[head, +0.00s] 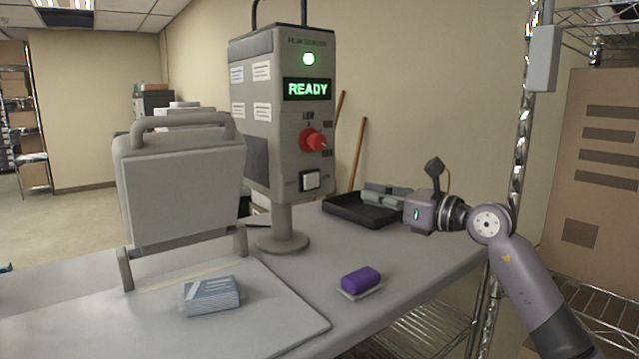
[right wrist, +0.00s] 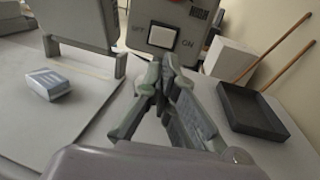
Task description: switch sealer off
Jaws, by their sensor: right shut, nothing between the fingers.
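The sealer's control box (head: 262,150) stands on a post on the bench. A red knob (head: 313,140) sits below the display. Under it is a white rocker switch (head: 309,181), which also shows in the right wrist view (right wrist: 164,38) between markings, the right one reading ON. My right gripper (head: 375,193) is to the right of the box, apart from it. In the right wrist view its fingers (right wrist: 157,72) are shut and empty, pointing towards the switch. My left gripper is not in view.
The grey sealer lid (head: 180,185) with a handle stands raised at the left. A blue-white pack (head: 211,296) lies on the bench before it. A purple block (head: 361,279) lies on the bench, with a black tray (head: 345,212) behind. Wire shelving stands at the right.

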